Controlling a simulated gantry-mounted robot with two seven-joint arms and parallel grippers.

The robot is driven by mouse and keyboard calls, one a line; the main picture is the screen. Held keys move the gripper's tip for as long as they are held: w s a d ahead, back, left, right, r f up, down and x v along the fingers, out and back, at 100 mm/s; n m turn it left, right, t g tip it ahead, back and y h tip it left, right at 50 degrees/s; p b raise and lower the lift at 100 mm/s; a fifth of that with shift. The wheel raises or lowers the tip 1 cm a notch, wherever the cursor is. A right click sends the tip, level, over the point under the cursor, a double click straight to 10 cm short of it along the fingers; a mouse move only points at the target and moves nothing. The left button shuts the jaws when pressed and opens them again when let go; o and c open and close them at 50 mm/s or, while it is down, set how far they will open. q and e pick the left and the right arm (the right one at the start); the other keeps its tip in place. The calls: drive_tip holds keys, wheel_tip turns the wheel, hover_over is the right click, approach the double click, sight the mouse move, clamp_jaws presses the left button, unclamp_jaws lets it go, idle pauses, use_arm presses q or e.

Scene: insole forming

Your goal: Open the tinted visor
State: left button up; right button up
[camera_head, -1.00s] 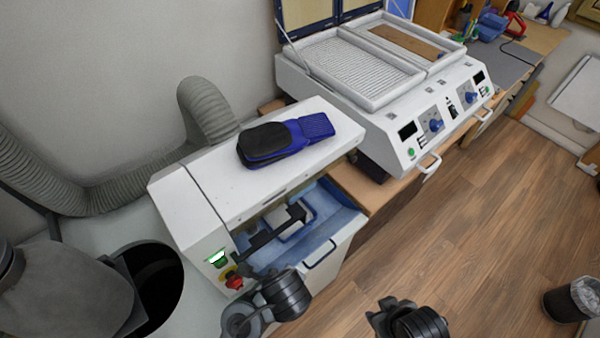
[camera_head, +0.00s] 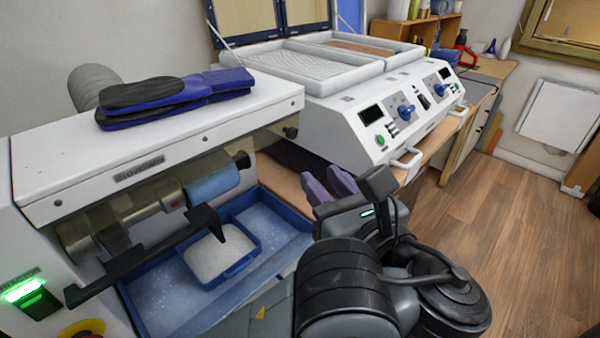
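A white grinding machine (camera_head: 225,118) stands at the left, with shafts and a pale blue roller (camera_head: 212,184) under its top. A long dark bar (camera_head: 150,258) with bent ends crosses in front of the shafts, above a blue tray (camera_head: 165,302).
A blue and black pair of insoles (camera_head: 165,97) lies on the machine's top. A smaller blue tray (camera_head: 222,258) with white contents sits inside the large one. A white heating press (camera_head: 375,100) stands behind my gripper on the wooden bench. Open floor lies at the right.

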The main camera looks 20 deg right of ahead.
sight(294, 135)
use_arm(q)
drive_tip(key=shift+t, duration=0.3)
drive_tip(key=w+b, duration=0.1)
drive_tip(key=w, duration=0.2)
drive_tip(key=w+r+b, duration=0.1)
drive_tip(key=w, duration=0.2)
drive_tip(key=w+b, duration=0.1)
drive_tip(key=w, duration=0.3)
drive_tip(key=shift+w+r, duration=0.1)
drive_tip(key=shift+r, duration=0.05)
use_arm(e)
wheel_tip(294, 135, down, 4)
drive_tip(key=shift+d+r, duration=0.1)
drive_tip(key=shift+r, duration=0.05)
use_arm(q)
drive_tip(key=shift+c, duration=0.5)
clamp_jaws()
